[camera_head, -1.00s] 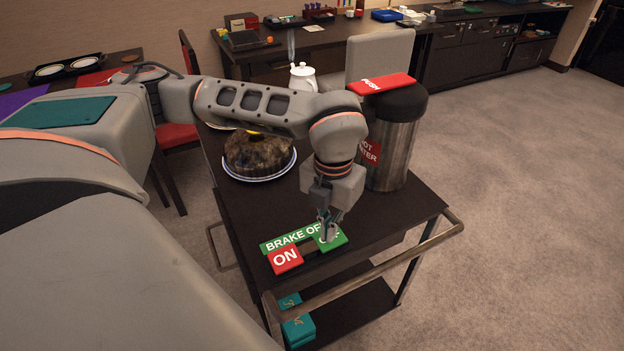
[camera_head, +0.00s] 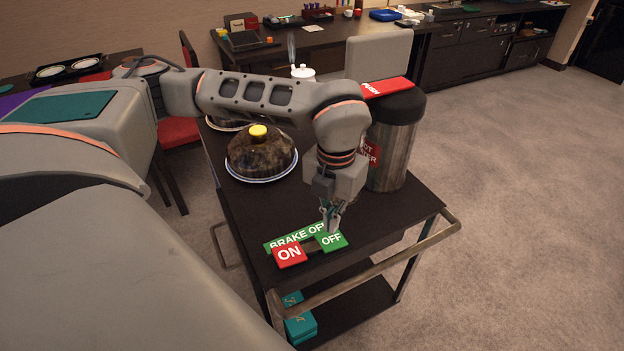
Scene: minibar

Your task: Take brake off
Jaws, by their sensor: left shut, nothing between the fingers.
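A brake panel on the cart's near end has a green strip (camera_head: 285,239) with white text reading "BRAKE OF", the rest hidden behind my gripper. In front of the strip are a red ON plate (camera_head: 289,254) and a green OFF plate (camera_head: 331,241). The ON plate overlaps the lower edge of the strip's lettering. My left gripper (camera_head: 332,229) points down, shut and empty, with its tips at the rear edge of the OFF plate. I cannot tell whether they touch it. My right gripper is not in view.
The dark cart (camera_head: 384,217) carries a domed dish (camera_head: 260,155) and a metal urn (camera_head: 397,155) with a red PUSH lid, close to my left wrist. A rail handle (camera_head: 375,268) runs along its near end. Teal boxes (camera_head: 299,323) sit on the lower shelf. Carpet to the right is clear.

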